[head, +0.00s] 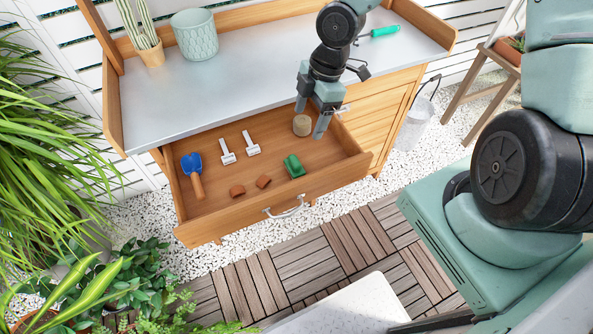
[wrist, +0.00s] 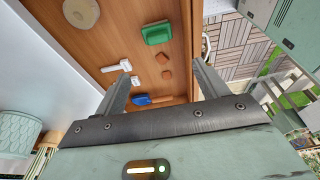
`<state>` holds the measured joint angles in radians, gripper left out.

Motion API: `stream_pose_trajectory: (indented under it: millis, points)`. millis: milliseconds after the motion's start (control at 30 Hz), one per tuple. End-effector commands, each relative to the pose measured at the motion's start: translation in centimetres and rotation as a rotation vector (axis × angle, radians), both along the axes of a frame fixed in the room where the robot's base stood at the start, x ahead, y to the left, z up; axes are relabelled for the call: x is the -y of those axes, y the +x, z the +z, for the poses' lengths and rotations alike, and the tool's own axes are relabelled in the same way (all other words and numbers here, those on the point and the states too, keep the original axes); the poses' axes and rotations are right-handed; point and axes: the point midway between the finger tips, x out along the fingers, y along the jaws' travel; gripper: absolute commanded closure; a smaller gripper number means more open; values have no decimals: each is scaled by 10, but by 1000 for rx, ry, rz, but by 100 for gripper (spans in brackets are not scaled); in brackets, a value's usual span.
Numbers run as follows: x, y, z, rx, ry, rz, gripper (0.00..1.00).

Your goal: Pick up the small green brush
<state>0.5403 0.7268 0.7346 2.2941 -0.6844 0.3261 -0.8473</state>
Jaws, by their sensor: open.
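A small green block-like thing, which looks like the green brush (head: 294,166), lies in the right part of the open drawer (head: 218,222). It also shows in the wrist view (wrist: 157,33), near the top centre, beyond the fingertips. I cannot make out its bristles. My gripper (head: 312,113) points down over the drawer's back right part, up and behind the brush in the head view. Its two fingers are apart with nothing between them, as the wrist view (wrist: 160,75) also shows. The gripper and the brush do not touch.
A round tan roll (head: 301,126) is close by the fingers. The grey worktop (head: 240,85) carries a pot (head: 195,35), a cactus and a green-handled tool (head: 381,32).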

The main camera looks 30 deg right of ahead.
Motion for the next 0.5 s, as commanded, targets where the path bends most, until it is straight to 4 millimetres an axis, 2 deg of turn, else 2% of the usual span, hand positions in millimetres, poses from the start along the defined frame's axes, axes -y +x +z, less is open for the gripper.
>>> stream_pose_trajectory:
  millis: [167,500]
  points:
    - [-2,3,-15,9,16,18,27]
    - [-20,2,-78,7,13,20,27]
